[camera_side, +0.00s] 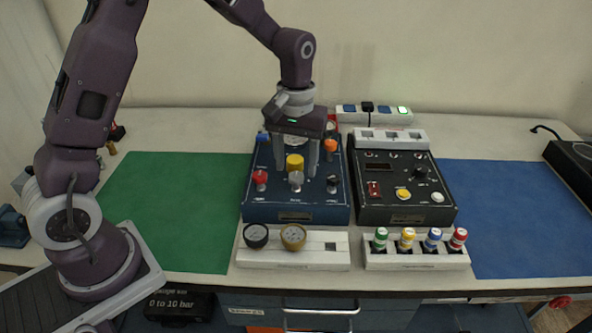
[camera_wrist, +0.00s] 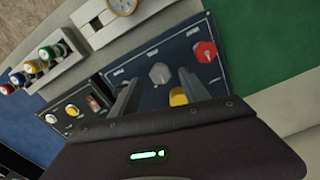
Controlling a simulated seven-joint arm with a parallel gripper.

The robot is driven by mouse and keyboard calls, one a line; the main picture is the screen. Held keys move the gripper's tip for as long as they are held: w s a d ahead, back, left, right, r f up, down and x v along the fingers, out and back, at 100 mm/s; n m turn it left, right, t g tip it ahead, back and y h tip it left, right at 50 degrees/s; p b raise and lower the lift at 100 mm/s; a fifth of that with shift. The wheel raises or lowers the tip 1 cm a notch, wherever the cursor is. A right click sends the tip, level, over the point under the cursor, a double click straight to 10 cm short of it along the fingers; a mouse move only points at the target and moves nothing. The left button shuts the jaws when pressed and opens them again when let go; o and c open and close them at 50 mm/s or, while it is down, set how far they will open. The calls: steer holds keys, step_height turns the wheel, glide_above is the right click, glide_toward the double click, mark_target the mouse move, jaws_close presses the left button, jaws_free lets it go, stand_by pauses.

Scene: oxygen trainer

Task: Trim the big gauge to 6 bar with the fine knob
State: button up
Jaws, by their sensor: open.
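The blue panel (camera_side: 262,213) carries several knobs: a yellow knob (camera_side: 295,163), a grey knob (camera_side: 296,181), a red knob (camera_side: 260,178), a black knob (camera_side: 332,184), an orange knob (camera_side: 330,146) and a blue one (camera_side: 263,137). Labels are too small to read, so I cannot tell which knob is fine. My gripper (camera_side: 295,172) is open, pointing down over the panel, its fingers on either side of the yellow knob. In the wrist view the yellow knob (camera_wrist: 178,97) shows near one finger; contact is unclear. No big gauge reading is legible; my gripper hides the panel's back.
A white rack (camera_side: 290,257) in front holds a black-rimmed gauge (camera_side: 256,236) and a gold-rimmed gauge (camera_side: 293,237). A dark panel (camera_side: 385,213) stands right of the blue one, with a rack of several colored bottles (camera_side: 416,256) before it. Green (camera_side: 170,215) and blue (camera_side: 520,220) mats lie clear.

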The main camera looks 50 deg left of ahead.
mark_target(296, 179)
steer(key=shift+f, duration=1.35)
jaws_close()
steer(key=shift+m, duration=0.3)
steer(key=m, duration=0.3)
steer(key=shift+m, duration=2.5)
jaws_free()
